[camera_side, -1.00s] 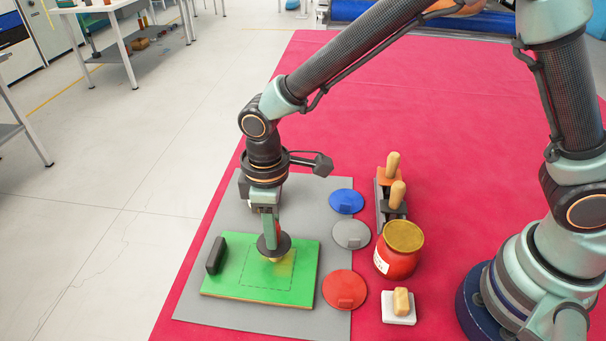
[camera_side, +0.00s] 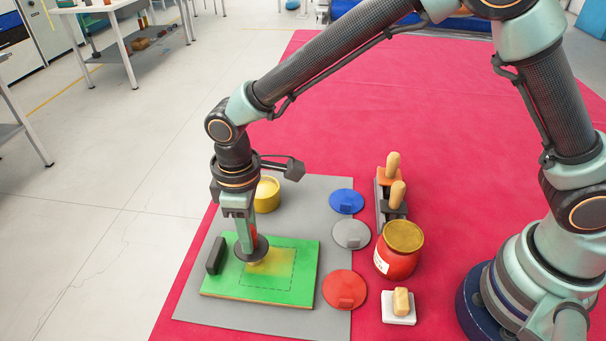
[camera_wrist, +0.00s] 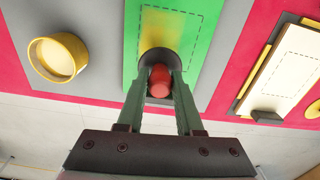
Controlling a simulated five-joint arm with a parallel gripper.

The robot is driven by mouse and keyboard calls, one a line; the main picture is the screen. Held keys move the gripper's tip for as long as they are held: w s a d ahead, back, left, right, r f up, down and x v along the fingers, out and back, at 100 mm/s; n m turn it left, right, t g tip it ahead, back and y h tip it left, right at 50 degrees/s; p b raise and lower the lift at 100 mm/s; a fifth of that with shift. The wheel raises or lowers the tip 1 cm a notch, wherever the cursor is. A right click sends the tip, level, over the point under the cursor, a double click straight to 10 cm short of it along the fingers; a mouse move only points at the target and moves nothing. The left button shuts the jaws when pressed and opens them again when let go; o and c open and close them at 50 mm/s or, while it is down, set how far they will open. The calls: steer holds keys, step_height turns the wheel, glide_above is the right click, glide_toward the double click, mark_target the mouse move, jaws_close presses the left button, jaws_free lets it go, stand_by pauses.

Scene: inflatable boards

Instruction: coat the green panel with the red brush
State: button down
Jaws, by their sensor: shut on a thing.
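The green panel (camera_side: 225,280) lies flat on a grey mat, with a dashed square outline on it and a black block (camera_side: 215,255) at its left edge. My gripper (camera_side: 247,230) is shut on the red brush (camera_wrist: 160,84), held upright by its handle. A dark round disc (camera_side: 250,250) sits below the handle, and the pale bristles under it appear to touch the panel near the outline's upper left corner. A yellowish smear (camera_side: 276,259) covers the upper part of the outline. The wrist view also shows the green panel (camera_wrist: 205,60); the disc hides the bristles there.
A yellow pot (camera_side: 267,195) with pale contents stands behind the panel. Blue (camera_side: 346,201), grey (camera_side: 351,234) and red (camera_side: 344,289) discs lie to the right, near a red jar (camera_side: 396,262) and wooden-handled tools (camera_side: 397,195). A cream board (camera_wrist: 285,68) shows in the wrist view.

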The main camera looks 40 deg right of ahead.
mark_target(237, 256)
steer(key=shift+s+d, duration=2.75)
steer(key=shift+s+a, duration=0.2)
steer(key=shift+s, duration=0.05)
steer(key=shift+a, duration=0.55)
steer(key=shift+w+a, duration=3.2)
steer(key=shift+w, duration=0.05)
steer(key=shift+s+a, duration=0.3)
steer(key=shift+s, duration=0.05)
steer(key=shift+s+a, duration=0.1)
steer(key=shift+s, duration=0.2)
steer(key=shift+s+d, duration=2.9)
steer(key=shift+d, duration=0.1)
steer(key=shift+s+d+r, duration=0.15)
steer(key=shift+s+d, duration=0.3)
step_height(237, 256, up, 8)
